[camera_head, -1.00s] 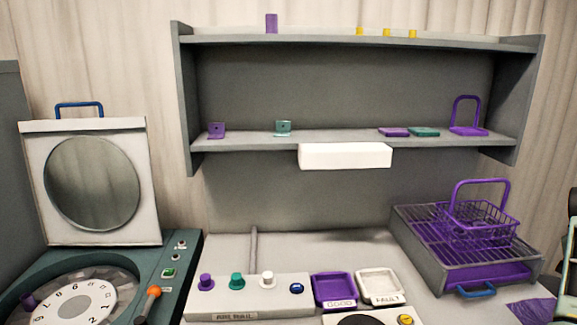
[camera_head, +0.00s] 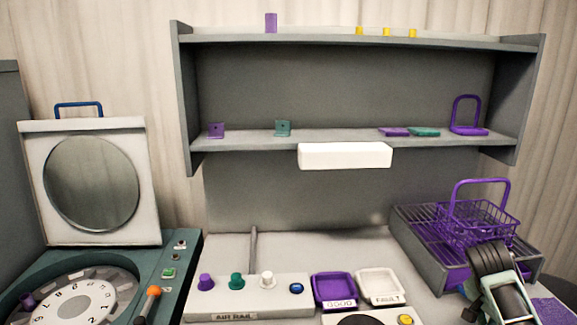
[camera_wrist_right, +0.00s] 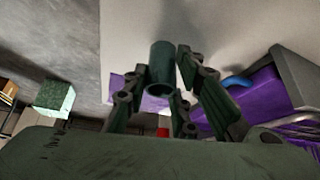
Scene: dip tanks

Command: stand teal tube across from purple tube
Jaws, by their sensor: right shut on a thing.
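My right gripper (camera_wrist_right: 172,95) is shut on a dark teal tube (camera_wrist_right: 161,62), whose open round end faces the camera in the right wrist view. In the head view my right arm (camera_head: 497,280) is at the lower right, in front of the purple wire basket; the tube cannot be made out there. A purple tube (camera_head: 28,301) stands in the ring of the round machine (camera_head: 75,300) at the lower left, beside its numbered dial. The far side of the ring shows; its near part is cut off by the picture edge. My left gripper is not in view.
A purple basket (camera_head: 474,222) sits on a grey rack (camera_head: 420,238) at the right. A rail with coloured knobs (camera_head: 250,299), a purple tray (camera_head: 334,289) and a white tray (camera_head: 380,286) fill the front middle. An orange-knobbed lever (camera_head: 153,292) stands beside the ring.

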